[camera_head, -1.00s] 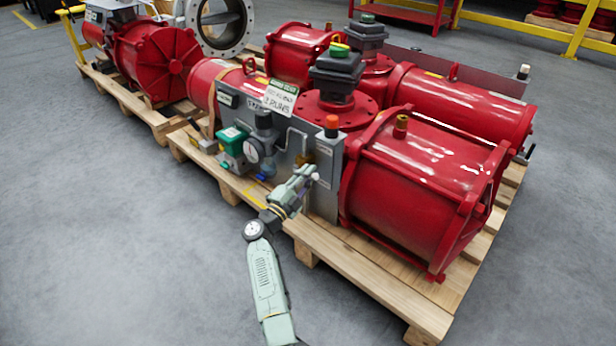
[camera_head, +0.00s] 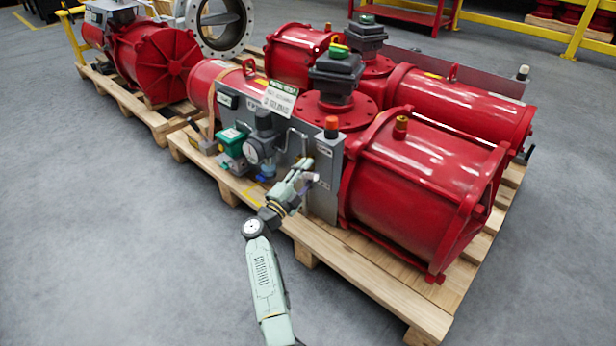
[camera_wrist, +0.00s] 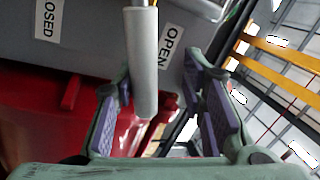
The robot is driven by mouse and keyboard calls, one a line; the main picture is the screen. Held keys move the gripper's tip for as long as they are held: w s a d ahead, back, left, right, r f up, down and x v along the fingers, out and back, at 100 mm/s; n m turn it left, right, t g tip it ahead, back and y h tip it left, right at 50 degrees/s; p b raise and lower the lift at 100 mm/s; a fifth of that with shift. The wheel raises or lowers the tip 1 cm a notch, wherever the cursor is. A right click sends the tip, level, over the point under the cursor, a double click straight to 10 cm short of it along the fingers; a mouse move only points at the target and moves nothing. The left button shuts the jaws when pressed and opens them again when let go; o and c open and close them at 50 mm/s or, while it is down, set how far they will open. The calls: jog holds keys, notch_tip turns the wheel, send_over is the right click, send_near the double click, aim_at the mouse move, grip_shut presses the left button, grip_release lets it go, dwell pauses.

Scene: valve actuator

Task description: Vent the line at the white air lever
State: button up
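The white air lever (camera_wrist: 144,62) is a pale rounded bar on a metal stem in the wrist view. It runs down from the top edge between the two purple-padded fingers of my gripper (camera_wrist: 158,76). The fingers are apart, with a visible gap on the right side of the lever; I cannot tell whether the left finger touches it. An OPEN label (camera_wrist: 171,46) is right of the lever, and a partly cut-off label reading OSED (camera_wrist: 47,18) is at the left. In the head view my gripper (camera_head: 308,175) is at the grey panel's front and the lever is hard to make out.
The grey panel (camera_head: 324,192) carries a gauge (camera_head: 254,151), a green-topped box (camera_head: 232,142) and an orange-capped fitting (camera_head: 332,125). A large red cylinder (camera_head: 420,185) stands close at its right. The wooden pallet (camera_head: 375,277) lies below. Grey floor is clear at left.

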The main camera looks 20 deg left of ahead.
notch_tip(320, 180, up, 9)
jog(key=shift+f, duration=0.15)
jog(key=shift+c, duration=0.3)
